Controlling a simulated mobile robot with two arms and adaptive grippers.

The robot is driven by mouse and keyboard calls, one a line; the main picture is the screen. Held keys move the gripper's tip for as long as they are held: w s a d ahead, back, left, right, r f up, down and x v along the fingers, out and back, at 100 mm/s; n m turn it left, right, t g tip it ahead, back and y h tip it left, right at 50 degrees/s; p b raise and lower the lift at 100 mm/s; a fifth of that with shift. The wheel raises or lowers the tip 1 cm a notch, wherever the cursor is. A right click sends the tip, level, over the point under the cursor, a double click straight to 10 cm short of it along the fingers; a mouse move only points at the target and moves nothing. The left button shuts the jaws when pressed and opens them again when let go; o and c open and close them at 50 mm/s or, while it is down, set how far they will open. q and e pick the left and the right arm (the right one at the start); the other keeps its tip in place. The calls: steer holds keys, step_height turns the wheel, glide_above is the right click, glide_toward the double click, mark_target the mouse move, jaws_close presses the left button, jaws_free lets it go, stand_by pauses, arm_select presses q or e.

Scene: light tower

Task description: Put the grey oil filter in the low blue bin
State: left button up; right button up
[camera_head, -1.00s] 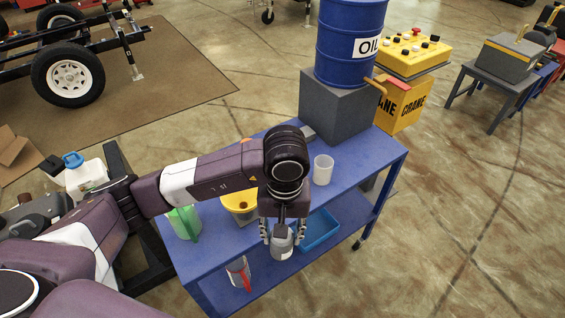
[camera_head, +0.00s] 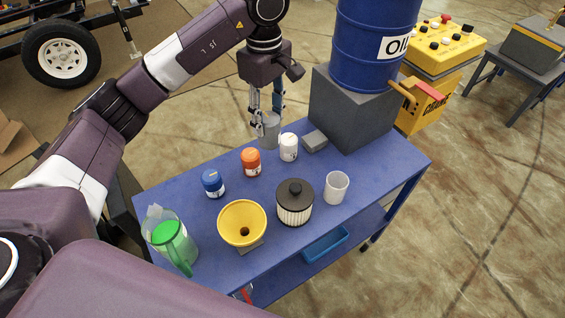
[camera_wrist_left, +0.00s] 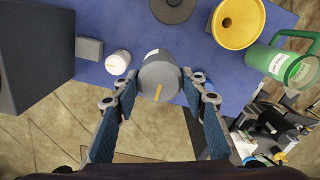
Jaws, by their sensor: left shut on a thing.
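The grey oil filter (camera_head: 271,131) is a small grey cylinder, seen at the far edge of the blue table. My left gripper (camera_head: 266,112) is around it from above. In the left wrist view the filter (camera_wrist_left: 160,80) sits between the two fingers of my left gripper (camera_wrist_left: 163,92), which is shut on it. I cannot tell whether the filter's base touches the table. The low blue bin (camera_head: 325,243) shows under the near right side of the tabletop, partly hidden by it. My right gripper is not in view.
The blue table (camera_head: 185,195) carries a white filter (camera_head: 288,147) close by, an orange one (camera_head: 251,162), a blue one (camera_head: 213,183), a black-topped filter (camera_head: 294,203), a white cup (camera_head: 336,188), a yellow funnel (camera_head: 242,224) and a green-lidded jug (camera_head: 172,242). An oil drum (camera_head: 372,45) stands at back right.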

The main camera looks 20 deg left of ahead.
mark_target(269, 145)
arm_select(q)
steer(key=f, duration=0.2)
steer(key=s+f+p, duration=0.1)
steer(key=f, duration=0.2)
steer(key=s+d+f+p, duration=0.1)
steer(key=f, duration=0.1)
steer(key=shift+f, duration=0.25)
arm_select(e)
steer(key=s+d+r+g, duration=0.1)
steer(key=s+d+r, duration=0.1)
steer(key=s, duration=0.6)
arm_select(q)
steer(key=f+p, duration=0.1)
steer(key=f, duration=0.6)
steer(key=f+p, duration=0.1)
steer(key=f, duration=0.3)
steer(key=shift+w+a+p, duration=0.15)
steer(key=shift+w+p, duration=0.2)
steer(key=shift+f, duration=0.15)
steer(key=o, duration=1.4)
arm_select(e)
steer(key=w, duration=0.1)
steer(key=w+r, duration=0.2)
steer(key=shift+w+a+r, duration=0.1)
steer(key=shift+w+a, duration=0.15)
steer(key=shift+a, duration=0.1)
